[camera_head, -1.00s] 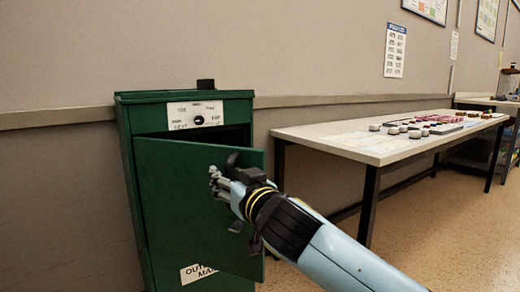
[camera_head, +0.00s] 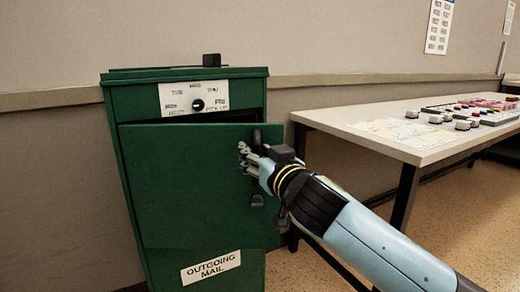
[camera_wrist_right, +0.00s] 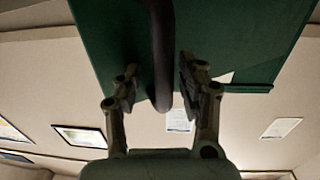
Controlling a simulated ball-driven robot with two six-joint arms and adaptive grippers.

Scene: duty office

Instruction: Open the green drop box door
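The green drop box (camera_head: 188,126) stands against the wall in the head view, with its green door (camera_head: 185,185) ajar. A dark gap shows above the door, and the door's right edge stands out past the box. A dark upright handle is at the door's right side; it shows as a dark bar in the right wrist view (camera_wrist_right: 162,55). My right gripper (camera_head: 258,160) is at this handle. In the wrist view its two fingers (camera_wrist_right: 160,85) are apart, one on each side of the bar, with small gaps visible. My left gripper is not in view.
A dial plate (camera_head: 195,98) is on the box above the door, and a white "Outgoing Mail" label (camera_head: 211,267) is low on its front. A white table (camera_head: 375,135) with stamps and papers stands close on the right. Floor shows below the table.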

